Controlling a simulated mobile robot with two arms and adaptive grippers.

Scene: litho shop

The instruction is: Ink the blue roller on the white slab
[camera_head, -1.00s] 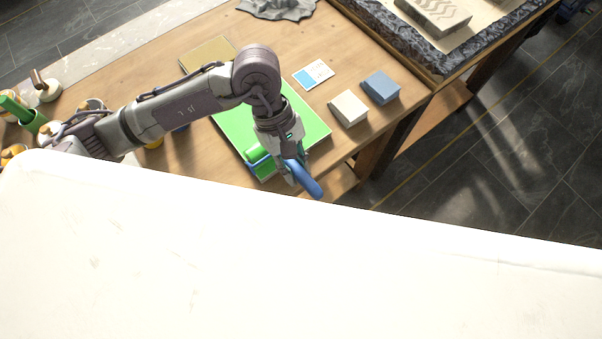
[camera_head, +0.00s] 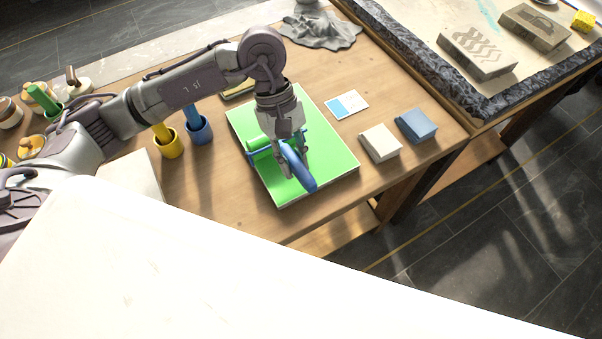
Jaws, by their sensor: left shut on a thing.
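The slab (camera_head: 330,155) lies on the wooden table, its top coated bright green with a thin pale edge showing. The roller has a blue handle (camera_head: 301,172) and frame, and its cylinder (camera_head: 258,143) looks green. My left gripper (camera_head: 291,160) points down over the slab, shut on the blue handle. The cylinder is at the slab's left part and appears to touch the green surface, though exact contact is hard to tell. The gripper hides part of the handle and frame. My right gripper is not in view.
Yellow (camera_head: 171,147) and blue (camera_head: 199,133) cups stand left of the slab. A blue-and-white card (camera_head: 347,104), a white block (camera_head: 380,143) and a blue block (camera_head: 415,125) lie to its right. Grey cloth (camera_head: 322,32) lies behind. The table's front edge is close to the slab.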

